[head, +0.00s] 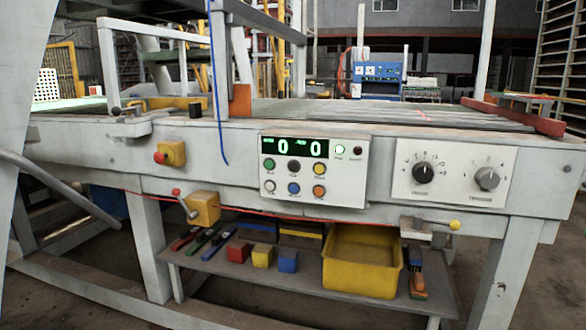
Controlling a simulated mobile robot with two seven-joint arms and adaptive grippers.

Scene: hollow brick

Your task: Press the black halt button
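The white control panel (314,172) is fixed to the front of the grey machine bench, a little right of the middle in the head view. Its black button (294,166) is the middle one of the upper row. A green button (268,164) is to its left and a yellow button (320,170) to its right. The lower row has a white (269,185), a blue (293,188) and an orange button (319,191). The labels are too small to read. Neither of my grippers is in view.
The panel's display (296,146) shows two zeros, beside a lit green lamp (340,149). A second panel with two knobs (454,176) is to the right. Levers (193,211) and a red knob on a yellow box (170,154) stick out. A yellow bin (362,261) sits on the lower shelf.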

